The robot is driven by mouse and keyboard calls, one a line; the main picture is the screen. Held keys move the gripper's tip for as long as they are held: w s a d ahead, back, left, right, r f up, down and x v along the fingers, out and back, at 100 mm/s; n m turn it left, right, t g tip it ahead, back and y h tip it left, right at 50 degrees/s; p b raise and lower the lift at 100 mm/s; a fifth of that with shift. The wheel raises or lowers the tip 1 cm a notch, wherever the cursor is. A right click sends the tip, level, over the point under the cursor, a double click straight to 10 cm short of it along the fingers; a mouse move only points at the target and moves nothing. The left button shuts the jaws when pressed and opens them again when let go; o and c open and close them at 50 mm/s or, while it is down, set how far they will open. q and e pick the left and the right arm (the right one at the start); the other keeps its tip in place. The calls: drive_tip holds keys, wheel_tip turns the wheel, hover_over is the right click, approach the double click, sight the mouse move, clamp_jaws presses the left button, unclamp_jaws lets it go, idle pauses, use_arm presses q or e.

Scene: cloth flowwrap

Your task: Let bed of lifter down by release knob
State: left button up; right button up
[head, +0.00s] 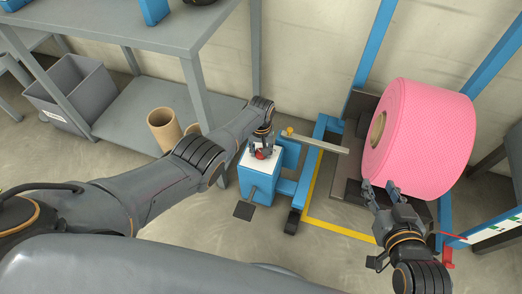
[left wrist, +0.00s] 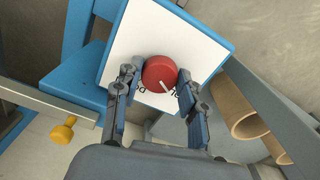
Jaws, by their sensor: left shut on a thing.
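The red release knob (left wrist: 160,74) sits on the white top panel (left wrist: 130,40) of the blue lifter housing (head: 259,183). A white pointer line and small markings show at the knob. My left gripper (left wrist: 159,92) is shut on the knob, one finger on each side; in the head view the gripper (head: 262,150) partly hides the knob. The lifter's dark grey bed (head: 352,192) is beside the large pink roll (head: 425,135); the roll hides much of it, so its exact height is unclear. My right gripper (head: 381,190) is open and empty, in front of the roll's lower left.
A yellow knob (head: 290,132) is by a grey bar (head: 320,143) reaching toward the roll. A grey workbench (head: 130,30) with a grey bin (head: 70,95) and cardboard tubes (head: 163,127) stands left. Yellow tape (head: 338,229) marks the floor. A black pedal (head: 243,210) lies before the housing.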

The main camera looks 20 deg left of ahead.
use_arm(q)
drive_tip(key=o, duration=1.1)
drive_tip(key=shift+o, duration=0.2)
drive_tip(key=shift+r, duration=0.1)
wheel_tip(320, 180, up, 12)
